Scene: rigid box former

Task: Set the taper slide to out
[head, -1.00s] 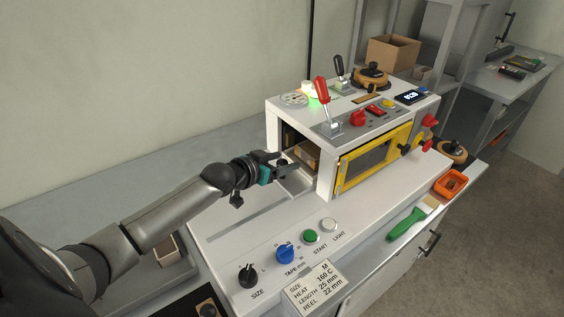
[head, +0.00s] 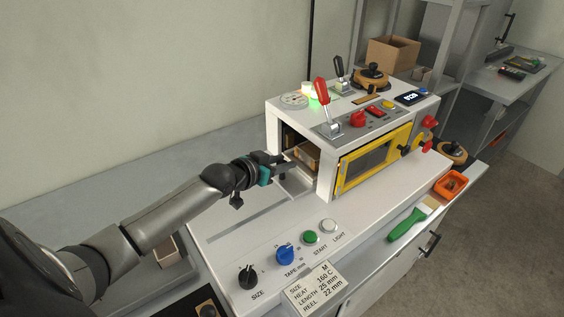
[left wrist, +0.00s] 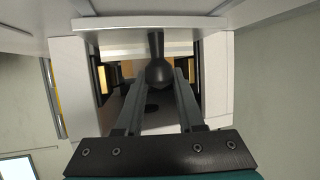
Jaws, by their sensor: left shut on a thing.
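The white box former (head: 318,187) stands on the bench with an opening in its left end. The taper slide (head: 297,187) shows as a pale tray at that opening, partly outside the housing, with a brown carton piece (head: 306,154) inside behind it. My left gripper (head: 281,162) is at the opening, shut on the slide's dark knob. In the left wrist view the black knob (left wrist: 157,72) sits between the two fingers of my left gripper (left wrist: 158,88). The fingers partly hide the slide. My right gripper is in neither view.
The yellow-framed door (head: 373,160) on the front looks closed. A red-handled lever (head: 322,92) stands on top. Knobs and buttons, including a blue dial (head: 285,253), line the front deck. A green brush (head: 408,223) and an orange bin (head: 450,184) lie at the right edge. The deck left of the opening is clear.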

